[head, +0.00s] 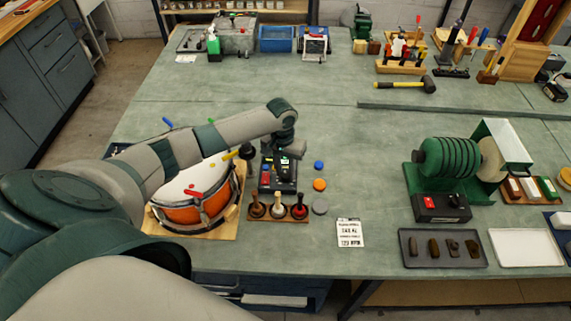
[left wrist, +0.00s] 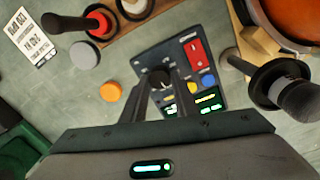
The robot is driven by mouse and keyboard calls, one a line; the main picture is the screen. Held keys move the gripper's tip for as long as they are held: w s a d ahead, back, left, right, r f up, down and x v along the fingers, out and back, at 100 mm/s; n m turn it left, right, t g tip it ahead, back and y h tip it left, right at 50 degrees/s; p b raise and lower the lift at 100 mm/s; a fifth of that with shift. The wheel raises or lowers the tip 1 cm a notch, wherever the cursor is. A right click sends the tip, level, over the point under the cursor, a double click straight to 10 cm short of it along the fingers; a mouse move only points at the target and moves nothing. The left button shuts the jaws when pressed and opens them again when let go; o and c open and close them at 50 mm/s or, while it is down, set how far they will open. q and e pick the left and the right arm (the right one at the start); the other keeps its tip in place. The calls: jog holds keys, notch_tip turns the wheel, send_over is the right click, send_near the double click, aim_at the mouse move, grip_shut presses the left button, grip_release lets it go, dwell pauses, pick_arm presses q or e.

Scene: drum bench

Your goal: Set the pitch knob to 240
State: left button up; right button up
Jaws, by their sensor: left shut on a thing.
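A small dark control box (head: 277,176) stands on the bench right of the drum. In the left wrist view, the control box (left wrist: 193,55) shows a red switch (left wrist: 194,52), coloured buttons and lit green displays (left wrist: 208,102), whose figures I cannot read. My left gripper (head: 287,160) is over the box from above, pointing down. In the left wrist view, its fingers (left wrist: 161,88) are closed around a dark knob (left wrist: 160,77) on the box; they hide part of the panel. My right gripper is not in view.
An orange drum (head: 188,212) sits on a board to the left. Dark, pale and red handled tools stand in a wooden rack (head: 266,212) in front. Blue, orange and grey discs lie right of the box. A printed card (head: 350,233) lies farther right.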

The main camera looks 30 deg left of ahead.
aim_at(283, 173)
pick_arm(q)
jog(key=o, duration=1.1)
jog(key=shift+c, duration=0.2)
jog(key=shift+r, duration=0.1)
jog(key=shift+r+b, duration=0.3)
jog(key=shift+r, duration=0.2)
notch_tip(283, 173, up, 16)
jog(key=a+b, duration=0.1)
jog(key=b, duration=0.3)
jog(key=shift+r+b, duration=0.15)
jog(key=shift+b, duration=0.25)
jog(key=shift+s, duration=0.1)
